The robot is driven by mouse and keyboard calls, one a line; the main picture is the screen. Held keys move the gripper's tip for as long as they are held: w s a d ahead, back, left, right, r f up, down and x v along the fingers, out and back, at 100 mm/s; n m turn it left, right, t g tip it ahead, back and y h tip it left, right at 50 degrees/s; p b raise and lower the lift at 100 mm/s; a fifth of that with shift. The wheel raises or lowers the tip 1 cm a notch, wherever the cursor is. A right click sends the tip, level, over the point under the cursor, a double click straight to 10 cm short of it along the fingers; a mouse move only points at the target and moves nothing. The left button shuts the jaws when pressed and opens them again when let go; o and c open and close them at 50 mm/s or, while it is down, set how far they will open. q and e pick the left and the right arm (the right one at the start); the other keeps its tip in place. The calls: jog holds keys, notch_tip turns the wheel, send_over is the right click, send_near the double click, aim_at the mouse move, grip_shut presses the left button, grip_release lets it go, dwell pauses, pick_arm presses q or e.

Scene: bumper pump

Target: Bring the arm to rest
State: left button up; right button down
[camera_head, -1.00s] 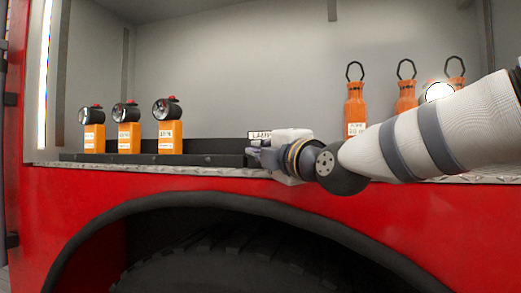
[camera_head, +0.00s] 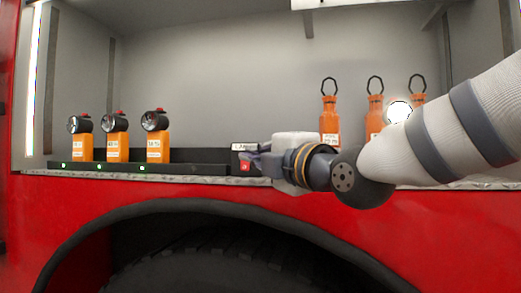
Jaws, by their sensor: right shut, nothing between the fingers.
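My right arm comes in from the right across the front of the compartment. Its gripper (camera_head: 255,160) is shut and empty, pointing left in front of the right end of the black rail (camera_head: 199,169). Three orange lamps with black heads, a left one (camera_head: 82,148), a middle one (camera_head: 117,148) and a right one (camera_head: 157,146), stand upright on the rail, well left of the gripper. My left gripper is not in view.
Three orange bottle-like items with black loops, a left one (camera_head: 329,117), a middle one (camera_head: 375,112) and a right one (camera_head: 418,98), stand behind my arm, partly hidden. A red wheel arch (camera_head: 400,240) lies below the metal ledge. The space above the lamps is clear.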

jog(key=shift+s+d+r, duration=0.1)
jog(key=shift+s+d, duration=0.1)
jog(key=shift+s, duration=0.25)
jog(key=shift+s+d+r, duration=0.1)
jog(key=shift+s+d, duration=0.05)
jog(key=shift+s, duration=0.3)
